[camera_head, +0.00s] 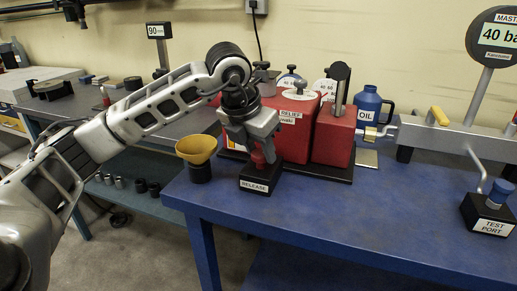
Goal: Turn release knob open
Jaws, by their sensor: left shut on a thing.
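The release knob (259,158) is a small red knob on a black base labelled RELEASE (258,183), at the front left of the blue bench. My left gripper (257,147) comes down on it from above and is shut on the knob. The fingers hide much of the knob, so I cannot tell how far it is turned. My right gripper is not in view.
A yellow funnel (196,149) stands close left of the release base. Red housings (335,136) stand just behind and right. A blue oil jug (368,104) is farther back. A test port block (488,210) sits at right. The blue bench's (385,215) front middle is clear.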

